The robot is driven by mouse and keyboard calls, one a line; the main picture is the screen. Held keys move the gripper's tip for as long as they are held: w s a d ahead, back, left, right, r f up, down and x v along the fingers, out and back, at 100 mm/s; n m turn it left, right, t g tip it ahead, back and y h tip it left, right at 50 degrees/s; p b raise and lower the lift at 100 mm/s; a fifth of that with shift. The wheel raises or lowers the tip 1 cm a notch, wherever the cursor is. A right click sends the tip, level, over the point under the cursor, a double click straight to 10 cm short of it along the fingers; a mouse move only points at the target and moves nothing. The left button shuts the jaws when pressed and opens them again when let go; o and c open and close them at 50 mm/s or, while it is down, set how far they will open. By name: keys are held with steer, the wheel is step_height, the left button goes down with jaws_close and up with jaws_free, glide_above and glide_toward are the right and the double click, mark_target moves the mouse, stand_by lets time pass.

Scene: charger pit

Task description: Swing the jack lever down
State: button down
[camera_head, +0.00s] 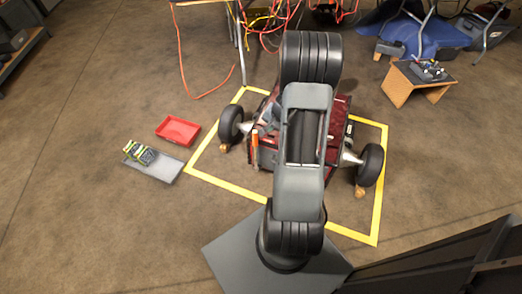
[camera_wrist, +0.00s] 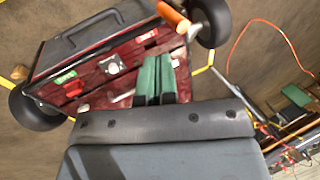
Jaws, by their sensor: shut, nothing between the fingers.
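The jack lever, with an orange grip (camera_head: 255,147), stands roughly upright at the left side of the dark red wheeled machine (camera_head: 340,115) in the head view. In the wrist view the orange grip (camera_wrist: 173,17) is at the top, beside a black wheel, and points up-left. My gripper (camera_wrist: 156,62) shows as two green fingers pressed together over the machine's red top. It is shut and empty, apart from the lever, which lies beyond its fingertips. In the head view my arm covers the middle of the machine, and the fingers cannot be made out clearly.
Yellow tape (camera_head: 227,185) frames the machine on the floor. Black wheels (camera_head: 231,124) stick out at its sides. A red tray (camera_head: 178,131) and a grey tray (camera_head: 165,168) lie to the left. A small wooden stand (camera_head: 400,85) and tangled cables (camera_head: 275,30) are behind.

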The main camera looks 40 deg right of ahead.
step_height(320, 180, down, 6)
steer(key=s+d+m+b, duration=0.1)
steer(key=d, duration=0.2)
steer(key=shift+m, duration=0.3)
steer(key=shift+a, duration=0.1)
steer(key=w+a+f+b, duration=0.2)
steer(key=w+f+b, duration=0.2)
steer(key=w+f, duration=0.3)
steer(key=shift+a+f, duration=0.4)
steer(key=shift+f, duration=0.7)
steer(key=shift+r, duration=0.1)
